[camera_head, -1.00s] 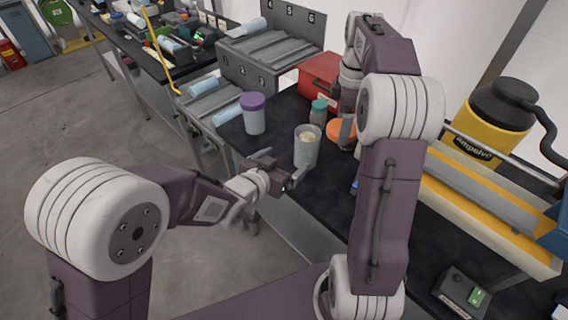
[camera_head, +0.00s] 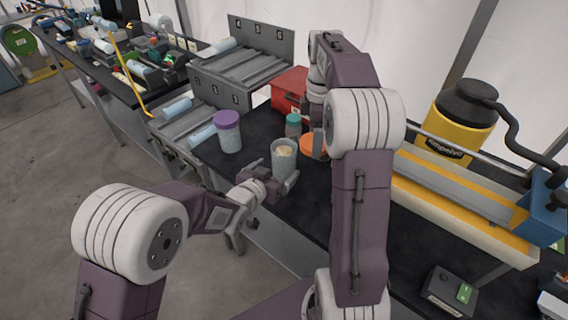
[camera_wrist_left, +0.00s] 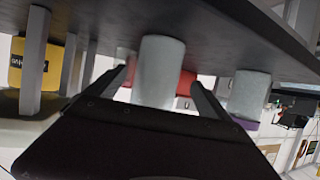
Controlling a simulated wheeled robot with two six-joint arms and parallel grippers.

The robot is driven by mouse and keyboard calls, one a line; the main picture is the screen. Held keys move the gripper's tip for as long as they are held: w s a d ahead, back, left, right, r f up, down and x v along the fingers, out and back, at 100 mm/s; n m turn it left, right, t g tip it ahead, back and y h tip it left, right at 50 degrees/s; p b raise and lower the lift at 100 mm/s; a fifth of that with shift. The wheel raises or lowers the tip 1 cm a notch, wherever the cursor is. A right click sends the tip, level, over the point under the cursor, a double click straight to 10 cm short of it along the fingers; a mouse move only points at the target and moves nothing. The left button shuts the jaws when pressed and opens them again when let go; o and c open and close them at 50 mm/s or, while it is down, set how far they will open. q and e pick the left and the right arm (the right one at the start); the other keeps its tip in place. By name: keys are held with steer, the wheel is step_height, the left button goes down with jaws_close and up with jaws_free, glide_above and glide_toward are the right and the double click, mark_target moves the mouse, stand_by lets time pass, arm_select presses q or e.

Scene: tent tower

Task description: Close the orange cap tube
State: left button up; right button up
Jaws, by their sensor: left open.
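In the head view, an open grey tube (camera_head: 284,163) with pale contents stands upright on the dark table. The orange cap (camera_head: 309,146) is behind it to the right, partly hidden by my right arm. My left gripper (camera_head: 271,176) is open at the near side of the open tube. In the left wrist view, which looks upside down, the tube (camera_wrist_left: 161,68) shows between the two fingers of my left gripper (camera_wrist_left: 162,74), with clearance on both sides. My right gripper (camera_head: 319,149) is mostly hidden by its arm, close to the orange cap; its grip cannot be seen.
A purple-capped jar (camera_head: 228,133) stands left of the tube and a teal-capped jar (camera_head: 293,126) behind it. A red box (camera_head: 289,91) and a numbered grey rack (camera_head: 243,66) are farther back.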

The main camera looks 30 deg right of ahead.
arm_select(q)
steer(key=x, duration=0.5)
steer(key=shift+s+d+p, duration=0.1)
steer(key=shift+d+p, duration=0.1)
steer(key=shift+p, duration=0.1)
arm_select(e)
steer(key=shift+r, duration=0.3)
